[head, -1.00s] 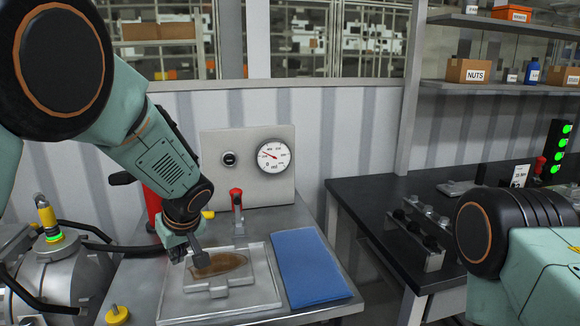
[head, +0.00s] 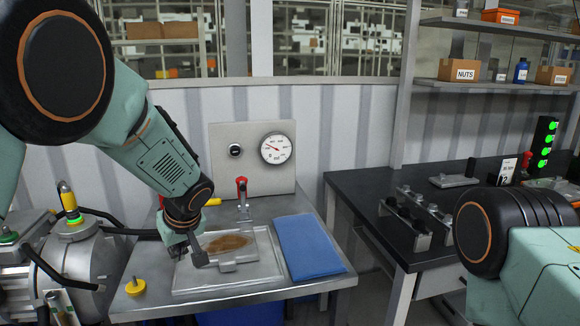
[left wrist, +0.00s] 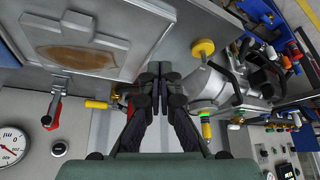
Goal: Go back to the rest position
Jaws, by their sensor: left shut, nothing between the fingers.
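My left gripper (head: 198,258) hangs over the left part of a metal tray (head: 258,284) on the grey bench. In the left wrist view its fingers (left wrist: 159,90) are together, with nothing between them. The tray carries a brown oily stain (head: 228,243); the stain also shows in the left wrist view (left wrist: 80,58). I cannot tell whether the fingertips touch the tray. Part of my right arm shows at the lower right of the head view, but its gripper is out of sight.
A blue cloth (head: 308,248) lies right of the tray. A red-handled clamp (head: 242,192) stands behind it, before a gauge panel (head: 252,150). A yellow knob (head: 135,286) and a drive unit (head: 98,250) are at left. A black bench (head: 375,205) with metal parts stands at right.

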